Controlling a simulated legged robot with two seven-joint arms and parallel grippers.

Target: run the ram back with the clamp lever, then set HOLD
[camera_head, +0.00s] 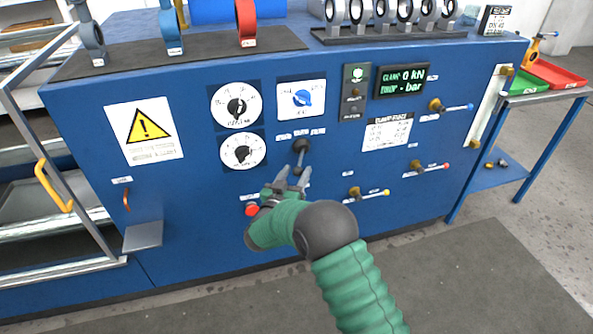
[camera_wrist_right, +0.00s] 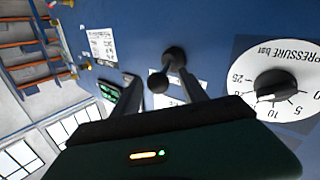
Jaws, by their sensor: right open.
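The black clamp lever (camera_head: 300,152) with its ball knob sticks out from the blue panel, below the white plate with the blue rotary knob (camera_head: 301,98). My right gripper (camera_head: 291,176) is open just below and in front of the lever. In the right wrist view the lever's ball (camera_wrist_right: 158,82) appears between the two open fingers; I cannot tell whether they touch it. The display (camera_head: 403,80) reads CLAMP 0 kN and PUMP - bar. The blue knob's setting is too small to read. My left gripper is not in view.
Two dials (camera_head: 237,106) sit left of the lever, one marked PRESSURE bar in the wrist view. A red button (camera_head: 252,209) is close to my right gripper. Small valves with yellow, red and blue-tipped handles (camera_head: 368,194) stick out at the right. A warning sign (camera_head: 147,127) is at left.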

